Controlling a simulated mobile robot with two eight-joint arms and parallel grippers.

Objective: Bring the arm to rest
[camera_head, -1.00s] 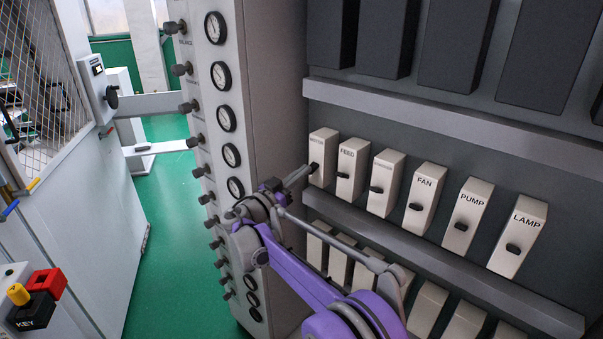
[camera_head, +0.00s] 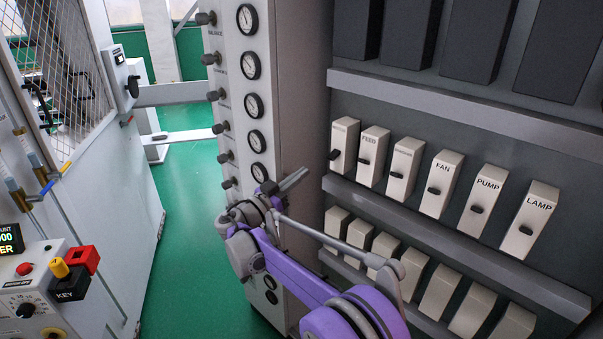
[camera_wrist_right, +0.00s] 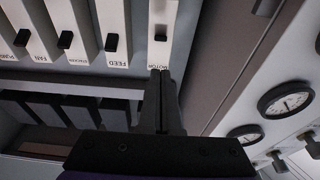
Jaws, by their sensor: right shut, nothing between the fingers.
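My right gripper (camera_head: 292,180) is shut and empty in the head view. It is in front of the corner between the gauge panel and the switch rack, a little left of and below the leftmost switch. In the right wrist view its closed fingertips (camera_wrist_right: 160,75) lie in line with the lower end of the switch labelled MOTOR (camera_wrist_right: 155,30); I cannot tell how wide the gap is. My purple right arm (camera_head: 310,290) reaches in from the bottom of the head view. My left gripper is in neither view.
The switch rack (camera_head: 460,120) stands on the right with a row of labelled switches, including FAN (camera_head: 440,185), PUMP (camera_head: 483,200) and LAMP (camera_head: 530,220). A gauge panel (camera_head: 290,90) with knobs is beside it. A console with a KEY switch (camera_head: 70,282) is at left. Green floor (camera_head: 185,220) is open between.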

